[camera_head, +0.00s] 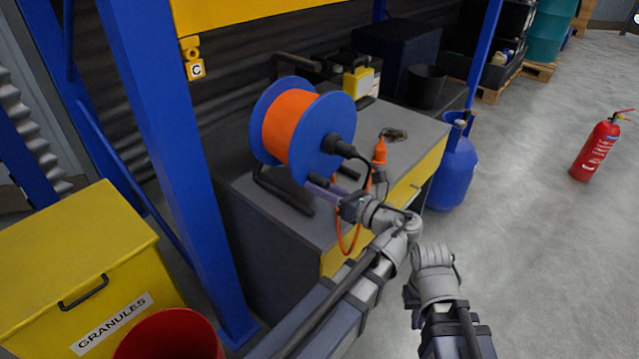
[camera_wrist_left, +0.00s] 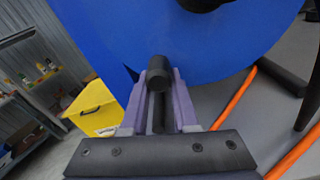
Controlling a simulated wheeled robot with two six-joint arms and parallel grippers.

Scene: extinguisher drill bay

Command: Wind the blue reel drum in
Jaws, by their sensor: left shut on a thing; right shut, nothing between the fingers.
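The reel has a blue drum (camera_head: 334,118) wound with orange cable (camera_head: 288,122) and stands in a black frame (camera_head: 284,192) on a grey bench. A dark hub (camera_head: 338,144) sits at the centre of its near flange. My left gripper (camera_head: 326,188) is at the lower edge of that flange. In the left wrist view its purple fingers (camera_wrist_left: 161,108) are shut on a dark crank handle (camera_wrist_left: 158,74) that stands out from the blue face. Part of my right arm shows at the lower right, but its fingers are not visible.
A blue post (camera_head: 165,130) rises left of the reel. A yellow granules bin (camera_head: 75,262) and red bucket (camera_head: 170,338) are front left. Floor at right is clear around an extinguisher (camera_head: 597,148).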

